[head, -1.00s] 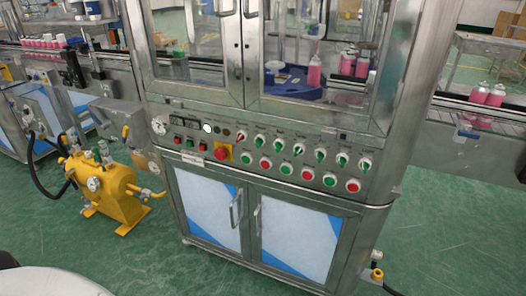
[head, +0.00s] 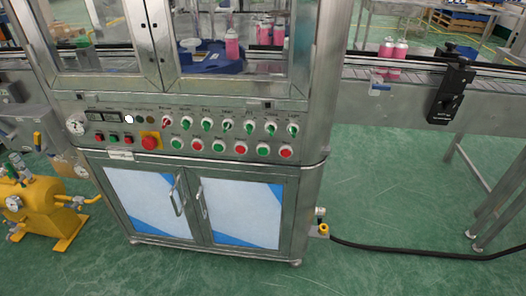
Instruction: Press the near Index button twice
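The control panel (head: 205,127) runs across the front of the steel crimping machine. Its upper row holds a red-pointered knob (head: 167,122) and several green-pointered knobs (head: 228,126). The lower row alternates green buttons (head: 219,145) and red buttons (head: 240,147). The printed labels are too small to read surely, so I cannot tell which button is marked Index. A big red mushroom button (head: 150,143) sits on a yellow plate to their left. Neither of my grippers is in view.
Blue-and-white cabinet doors (head: 240,212) with handles are below the panel. A yellow tank (head: 38,205) stands at the left.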

